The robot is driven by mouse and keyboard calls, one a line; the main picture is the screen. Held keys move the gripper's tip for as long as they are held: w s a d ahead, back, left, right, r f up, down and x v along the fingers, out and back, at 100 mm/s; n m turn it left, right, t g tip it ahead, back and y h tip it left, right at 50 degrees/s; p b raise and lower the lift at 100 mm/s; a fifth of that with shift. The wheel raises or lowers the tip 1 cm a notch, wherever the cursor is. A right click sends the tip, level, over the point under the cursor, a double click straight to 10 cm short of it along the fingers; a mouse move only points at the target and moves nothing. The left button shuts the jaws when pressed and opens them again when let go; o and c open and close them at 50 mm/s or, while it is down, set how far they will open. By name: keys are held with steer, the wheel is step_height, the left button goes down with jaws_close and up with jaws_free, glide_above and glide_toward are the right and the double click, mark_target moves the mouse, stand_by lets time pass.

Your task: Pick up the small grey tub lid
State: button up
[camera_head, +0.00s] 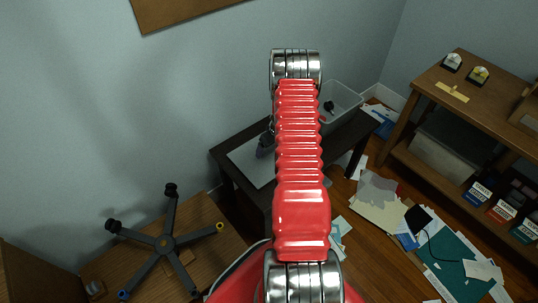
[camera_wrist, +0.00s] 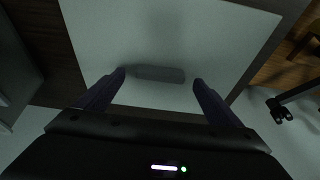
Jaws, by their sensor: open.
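A small, thin grey piece with rounded ends, which looks like the tub lid (camera_wrist: 160,73), lies on or just above a pale panel (camera_wrist: 95,30) in the wrist view. My gripper (camera_wrist: 159,77) is open, with one dark purple finger at each end of the lid and a small gap at each side. I cannot tell how high the fingers are above the panel. In the head view my gripper (camera_head: 266,145) shows partly beside my red arm, over the pale panel on a dark table (camera_head: 228,147). The lid is not visible there.
A white bin (camera_head: 343,98) stands at the dark table's far end. An upturned chair base (camera_head: 165,243) lies on a wooden surface at left; a dark caster (camera_wrist: 282,110) shows in the wrist view. Papers (camera_head: 380,200) litter the floor. A wooden shelf unit (camera_head: 425,83) stands right.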

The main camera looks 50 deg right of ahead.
mark_target(269, 150)
steer(key=shift+x, duration=0.95)
steer(key=shift+c, duration=0.5)
steer(key=c, duration=1.1)
steer(key=shift+c, duration=0.2)
step_height(269, 150, up, 10)
